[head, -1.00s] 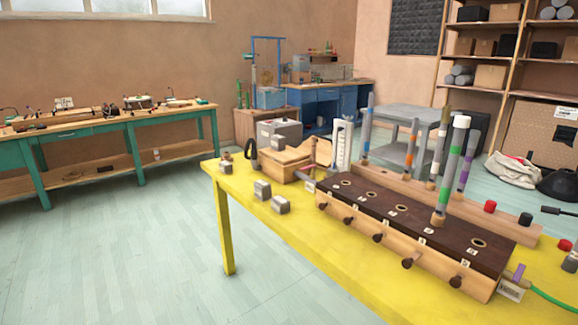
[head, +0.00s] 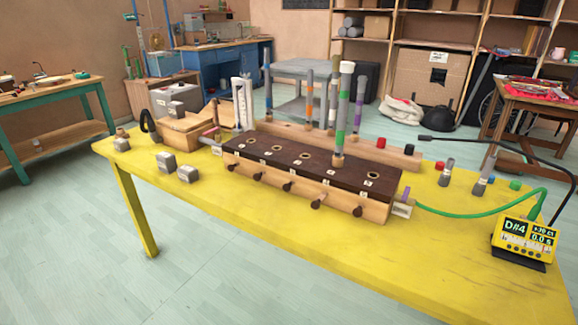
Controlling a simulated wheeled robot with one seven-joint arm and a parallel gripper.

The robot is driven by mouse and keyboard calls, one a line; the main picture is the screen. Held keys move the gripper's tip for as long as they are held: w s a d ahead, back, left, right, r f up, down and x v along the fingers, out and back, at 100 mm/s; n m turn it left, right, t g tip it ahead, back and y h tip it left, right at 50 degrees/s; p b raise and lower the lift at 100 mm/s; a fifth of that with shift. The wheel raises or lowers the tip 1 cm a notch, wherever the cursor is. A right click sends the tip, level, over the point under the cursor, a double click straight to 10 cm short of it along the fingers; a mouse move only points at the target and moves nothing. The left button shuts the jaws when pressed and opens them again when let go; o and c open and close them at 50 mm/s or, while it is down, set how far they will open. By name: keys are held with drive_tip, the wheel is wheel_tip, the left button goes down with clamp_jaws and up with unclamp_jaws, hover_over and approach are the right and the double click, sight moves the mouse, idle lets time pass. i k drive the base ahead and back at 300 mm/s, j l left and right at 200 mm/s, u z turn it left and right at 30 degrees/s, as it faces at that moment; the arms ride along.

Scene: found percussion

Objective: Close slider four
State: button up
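A long wooden box with a dark top (head: 322,168) lies on the yellow table. Round holes run along its top, and dark slider knobs stick out along its front. The fourth knob from the left (head: 316,204) appears to stand out farther than its neighbours, such as the third knob (head: 287,187) and the rightmost knob (head: 357,211). A grey tube with a green band and white top (head: 343,110) stands upright at the fourth hole. Small number labels on the box are too small to read surely. My gripper is not in view.
More banded tubes stand in a wooden rack (head: 280,128) behind the box. Grey blocks (head: 187,173) lie to its left. A yellow tuner (head: 525,238) reading D#4 stands at the right, with a green cable (head: 455,212). The yellow table's (head: 400,270) front area is clear.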

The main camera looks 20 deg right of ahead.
sight(315, 205)
drive_tip(key=i+j+u, duration=0.45)
drive_tip(key=i+j, duration=0.25)
